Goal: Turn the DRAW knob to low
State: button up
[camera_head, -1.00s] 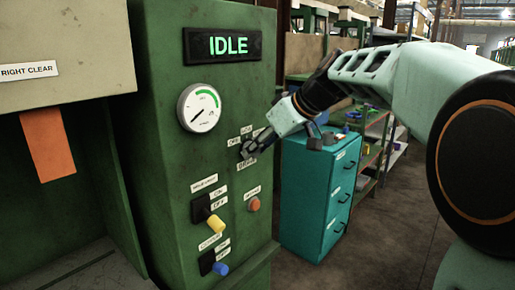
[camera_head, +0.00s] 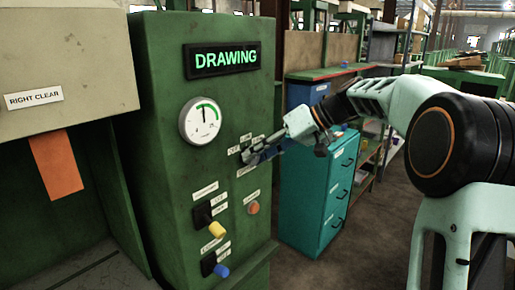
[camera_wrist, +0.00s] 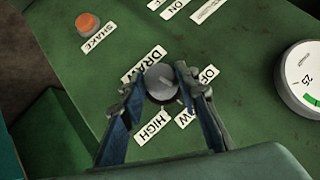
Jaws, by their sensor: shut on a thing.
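The DRAW knob (camera_wrist: 161,77) is a round grey knob on the green machine's front, seen in the wrist view between my fingertips. Labels OFF (camera_wrist: 205,76), LOW (camera_wrist: 184,118), HIGH (camera_wrist: 150,127) and DRAW (camera_wrist: 143,63) surround it. A small pointer shows at its lower right edge, seemingly toward LOW. My gripper (camera_wrist: 160,88) is shut on the knob, one finger on each side. In the head view my gripper (camera_head: 250,155) reaches the panel from the right and largely hides the knob. The display (camera_head: 224,58) reads DRAWING in green.
A gauge (camera_head: 200,121) sits above left of the knob. Below are a yellow-handled switch (camera_head: 216,229), a blue-handled switch (camera_head: 221,270) and an orange-red button (camera_head: 253,208). A teal drawer cabinet (camera_head: 310,195) stands to the right, behind my arm.

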jog(key=shift+w+d+m+g+y+p, duration=0.1)
jog(key=shift+m+g+y+p, duration=0.5)
jog(key=shift+y+p, duration=0.1)
jog(key=shift+f, duration=0.1)
jog(key=o, duration=1.2)
jog(key=shift+c, duration=0.2)
jog(key=v, duration=1.2)
jog(key=shift+w+f, duration=0.1)
